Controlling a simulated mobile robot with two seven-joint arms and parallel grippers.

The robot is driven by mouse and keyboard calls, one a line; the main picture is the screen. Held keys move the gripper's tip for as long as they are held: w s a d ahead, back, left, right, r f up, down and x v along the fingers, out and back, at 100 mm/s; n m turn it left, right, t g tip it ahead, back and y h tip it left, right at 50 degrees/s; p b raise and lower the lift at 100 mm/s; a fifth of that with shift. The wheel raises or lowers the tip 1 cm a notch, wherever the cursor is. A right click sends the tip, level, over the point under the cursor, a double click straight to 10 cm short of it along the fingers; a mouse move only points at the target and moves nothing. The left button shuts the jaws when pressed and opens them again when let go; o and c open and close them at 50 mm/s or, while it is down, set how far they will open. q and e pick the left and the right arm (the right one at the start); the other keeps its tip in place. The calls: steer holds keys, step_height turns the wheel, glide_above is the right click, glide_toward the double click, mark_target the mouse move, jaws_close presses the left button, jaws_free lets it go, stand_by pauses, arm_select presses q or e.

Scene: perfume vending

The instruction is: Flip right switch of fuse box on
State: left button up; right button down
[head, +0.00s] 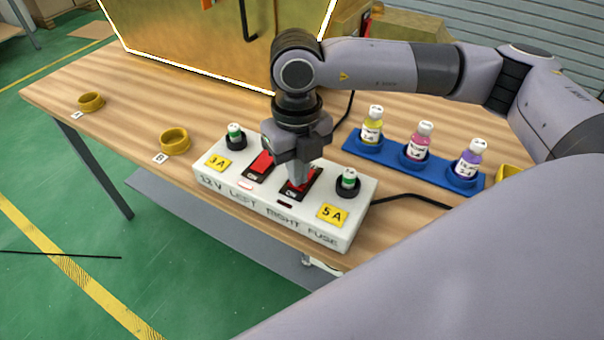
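The white fuse box (285,222) lies on the wooden table with its switches facing up. Its left switch (261,163) is red in a dark frame. Its right switch (297,184) is dark red with "ON" lettering, and partly hidden under my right gripper. My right gripper (300,183) points straight down, with its fingertips at the right switch; they look close together and seem to touch it, though contact is hard to confirm. My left gripper is not in view.
Green-capped fuses (348,181) stand on the box. A blue rack (413,162) with three bottles stands to the right. Yellow rings (175,141) sit at the left. A gold cabinet (190,45) stands behind. A black cable (410,196) leaves the box's right side.

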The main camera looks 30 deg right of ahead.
steer(key=shift+f, duration=0.15)
steer(key=shift+r+p, duration=2.1)
steer(key=shift+r, duration=1.5)
steer(key=shift+f, duration=0.1)
